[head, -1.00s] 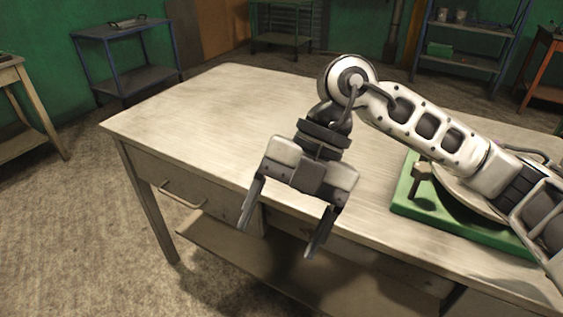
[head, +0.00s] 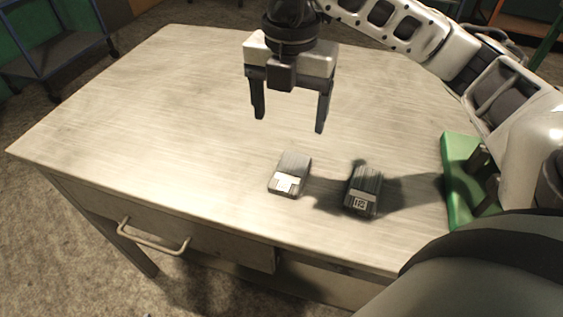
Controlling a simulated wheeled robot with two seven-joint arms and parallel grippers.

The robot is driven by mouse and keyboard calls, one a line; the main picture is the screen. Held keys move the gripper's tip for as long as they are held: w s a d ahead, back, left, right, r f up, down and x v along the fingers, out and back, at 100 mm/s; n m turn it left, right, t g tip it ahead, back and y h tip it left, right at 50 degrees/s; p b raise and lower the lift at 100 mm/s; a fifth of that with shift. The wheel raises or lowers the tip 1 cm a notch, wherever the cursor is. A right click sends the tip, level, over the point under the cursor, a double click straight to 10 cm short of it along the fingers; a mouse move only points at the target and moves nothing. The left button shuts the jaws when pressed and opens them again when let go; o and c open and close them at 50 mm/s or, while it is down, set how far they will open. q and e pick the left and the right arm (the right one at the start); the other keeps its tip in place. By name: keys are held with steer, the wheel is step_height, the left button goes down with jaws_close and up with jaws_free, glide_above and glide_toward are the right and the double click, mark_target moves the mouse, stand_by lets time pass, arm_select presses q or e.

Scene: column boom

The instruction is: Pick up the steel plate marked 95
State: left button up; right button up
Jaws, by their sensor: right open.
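Two small dark grey steel plates lie on the table. The left plate (head: 293,165) has a white label on its near end, and its marking is too small to read. The right plate (head: 367,181) has a label with dark figures that I cannot read for certain, so I cannot tell which plate is marked 95. My right gripper (head: 289,122) is open and empty, fingers pointing down, above the table and just behind the left plate in the picture. My left gripper is not in view.
The pale worktable (head: 150,110) has a wide clear top to the left of the plates. A green base (head: 455,180) with dark posts stands at the table's right. A drawer handle (head: 152,240) sticks out from the front.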

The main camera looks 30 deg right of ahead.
steer(key=b, duration=0.1)
glide_above(290, 171)
steer(key=f, duration=0.7)
steer(key=shift+s+a+f, duration=0.15)
steer(key=shift+a+f, duration=0.05)
steer(key=shift+a, duration=0.05)
steer(key=shift+d+f, duration=0.15)
steer(key=shift+f, duration=1.25)
steer(key=shift+d+f, duration=0.15)
steer(key=shift+f, duration=1.2)
steer(key=shift+w+r, duration=0.1)
steer(key=shift+w, duration=0.1)
steer(key=c, duration=1.5)
